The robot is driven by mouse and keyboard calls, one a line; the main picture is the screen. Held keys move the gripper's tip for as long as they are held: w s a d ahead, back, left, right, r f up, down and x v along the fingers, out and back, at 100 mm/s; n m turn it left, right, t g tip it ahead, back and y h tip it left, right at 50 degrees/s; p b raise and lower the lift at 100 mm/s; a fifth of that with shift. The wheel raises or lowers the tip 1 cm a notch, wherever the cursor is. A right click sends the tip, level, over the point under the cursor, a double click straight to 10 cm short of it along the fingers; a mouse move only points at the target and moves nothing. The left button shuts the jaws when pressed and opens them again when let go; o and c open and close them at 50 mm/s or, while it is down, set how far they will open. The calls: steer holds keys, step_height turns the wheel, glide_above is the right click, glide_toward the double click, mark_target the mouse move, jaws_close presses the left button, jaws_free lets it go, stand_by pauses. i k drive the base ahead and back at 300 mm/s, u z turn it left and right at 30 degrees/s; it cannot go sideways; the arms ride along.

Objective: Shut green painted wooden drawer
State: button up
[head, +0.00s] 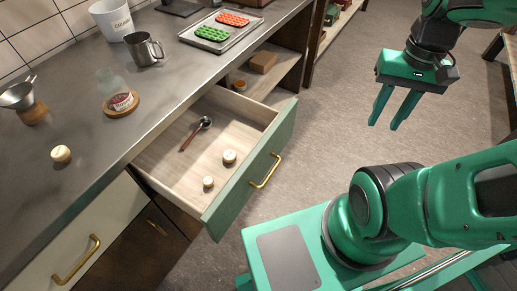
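The green painted wooden drawer (251,172) is pulled well out of the counter in the head view, with a brass bar handle (266,171) on its green front. A dark spoon-like tool (197,132) with a wooden handle and two small pale round items (229,157) lie inside it. My gripper (388,115) is at the upper right, above the floor and to the right of the drawer, touching nothing. Its two green fingers point down with a gap between them, and nothing is held.
The counter (87,165) holds a metal pitcher (145,48), a tray (230,30) with green and orange molds, a jar on a wooden coaster (122,105) and a white container (110,20). An open shelf (288,73) lies beyond the drawer. The floor (325,120) between drawer and gripper is clear.

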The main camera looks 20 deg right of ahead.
mark_target(257, 132)
steer(key=u, duration=0.15)
steer(key=i, duration=0.15)
steer(key=z, duration=0.75)
steer(key=k, duration=1.75)
steer(key=u, duration=0.7)
steer(key=i, duration=0.95)
